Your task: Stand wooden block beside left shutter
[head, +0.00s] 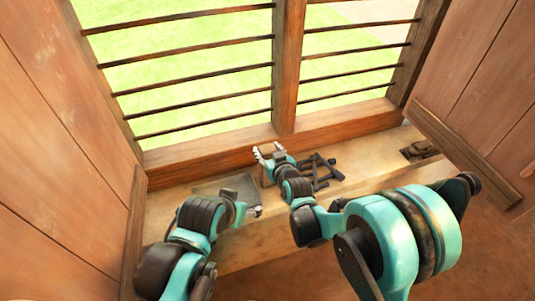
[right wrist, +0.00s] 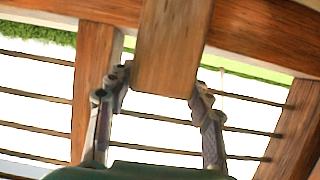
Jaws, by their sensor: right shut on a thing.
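My right gripper (head: 266,151) is over the window sill, near the foot of the central post. In the right wrist view its two fingers (right wrist: 160,92) stand on either side of the wooden block (right wrist: 171,48), shut on its lower end. The block is plain brown and reaches up out of that picture. In the head view I cannot make the block out clearly. The left shutter (head: 62,130) stands open along the left side. My left gripper (head: 254,211) is low over the sill's front, small and partly hidden by its own arm; its jaws are unclear.
The sill (head: 160,215) runs below the barred window. A grey flat slab (head: 225,187) lies on its left part. A dark jointed metal piece (head: 322,172) lies right of my right gripper. A dark brown item (head: 420,150) lies near the right shutter (head: 470,70).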

